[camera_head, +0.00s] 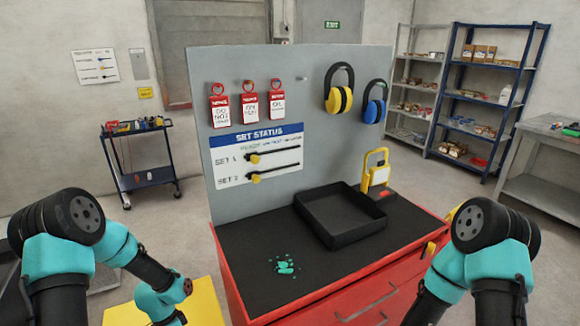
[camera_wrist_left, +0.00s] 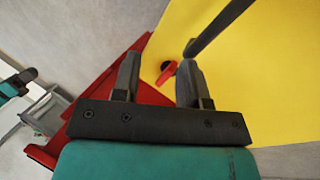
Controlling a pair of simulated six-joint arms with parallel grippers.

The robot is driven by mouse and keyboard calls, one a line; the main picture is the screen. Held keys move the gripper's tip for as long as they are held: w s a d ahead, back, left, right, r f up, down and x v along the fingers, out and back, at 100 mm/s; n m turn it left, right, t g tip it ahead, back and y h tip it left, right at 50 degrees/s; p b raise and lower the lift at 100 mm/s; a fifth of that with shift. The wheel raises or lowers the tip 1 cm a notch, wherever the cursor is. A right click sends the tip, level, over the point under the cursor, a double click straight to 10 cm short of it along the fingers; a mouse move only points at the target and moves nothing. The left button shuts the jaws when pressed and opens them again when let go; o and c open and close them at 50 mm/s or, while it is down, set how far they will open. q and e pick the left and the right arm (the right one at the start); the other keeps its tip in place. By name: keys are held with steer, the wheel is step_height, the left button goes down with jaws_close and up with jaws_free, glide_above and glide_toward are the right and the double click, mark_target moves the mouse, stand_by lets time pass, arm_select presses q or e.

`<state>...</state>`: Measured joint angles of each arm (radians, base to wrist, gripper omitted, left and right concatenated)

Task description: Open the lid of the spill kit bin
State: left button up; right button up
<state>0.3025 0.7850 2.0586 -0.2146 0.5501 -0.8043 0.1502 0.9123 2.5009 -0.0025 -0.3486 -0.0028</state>
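The spill kit bin's yellow lid (camera_head: 207,300) shows at the bottom left of the head view, beside the red cabinet and partly behind my left arm. It fills much of the left wrist view as a flat yellow surface (camera_wrist_left: 275,75); I see no gap under it. A dark bar (camera_wrist_left: 217,26) crosses it, and a small red and black part (camera_wrist_left: 166,73) lies near the fingertips. My left gripper (camera_wrist_left: 158,68) is open, its two fingers apart with nothing clearly held between them; contact with the lid cannot be told. My right gripper is outside the views.
The red cabinet (camera_head: 290,313) stands right of the bin, with a black tray (camera_head: 340,238) and teal pieces (camera_head: 285,267) on top. A grey board (camera_head: 290,70) with tags and earmuffs rises behind. A trolley (camera_head: 142,160) and shelves (camera_head: 480,100) stand farther back.

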arm_select(q)
steer(key=s+d+f+n+t, duration=0.3)
steer(key=s+d+n, duration=0.6)
steer(key=d, duration=0.4)
steer(key=shift+s+f+n+t, duration=0.4)
steer(key=shift+f+n, duration=0.25)
steer(key=shift+n, duration=0.05)
steer(key=shift+w+a, duration=0.1)
steer(key=shift+w, duration=0.05)
